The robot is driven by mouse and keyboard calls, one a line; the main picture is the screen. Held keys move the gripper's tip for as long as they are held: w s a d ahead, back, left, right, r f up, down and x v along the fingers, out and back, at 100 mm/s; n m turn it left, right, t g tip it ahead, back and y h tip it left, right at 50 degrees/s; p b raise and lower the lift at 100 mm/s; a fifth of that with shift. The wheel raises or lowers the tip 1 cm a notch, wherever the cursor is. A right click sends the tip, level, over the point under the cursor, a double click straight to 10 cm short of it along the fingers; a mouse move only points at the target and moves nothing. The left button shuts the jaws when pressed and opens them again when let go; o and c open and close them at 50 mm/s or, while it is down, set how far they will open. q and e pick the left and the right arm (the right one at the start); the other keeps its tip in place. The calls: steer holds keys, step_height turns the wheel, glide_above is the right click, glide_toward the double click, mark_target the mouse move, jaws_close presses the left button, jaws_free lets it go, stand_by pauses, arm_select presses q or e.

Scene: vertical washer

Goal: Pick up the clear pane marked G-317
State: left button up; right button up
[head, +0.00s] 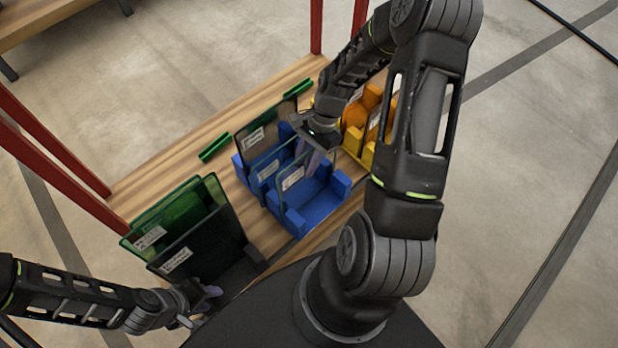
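A blue rack (318,212) in the middle of the wooden table holds upright panes. A front clear pane (291,180) and another clear pane (262,172) behind it carry white labels. A darker grey pane (268,133) stands at the rack's back. The label text is too small to read, so I cannot tell which is G-317. My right gripper (309,155) is at the upper right edge of the front clear pane, its pale fingers apart. I cannot tell whether it touches the pane. My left gripper (200,306) is open and empty beside the dark rack at the table's near left.
Green panes (180,213) and a dark pane (205,247) stand in a black rack (245,269) at left. A yellow rack (352,140) with orange panes (372,105) is at right, partly behind my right arm. Red posts (60,160) flank the table. Green bars (214,147) lie behind.

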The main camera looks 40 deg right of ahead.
steer(key=shift+f, duration=0.3)
steer(key=shift+c, duration=0.5)
jaws_close()
steer(key=shift+r, duration=0.1)
stand_by(1.1)
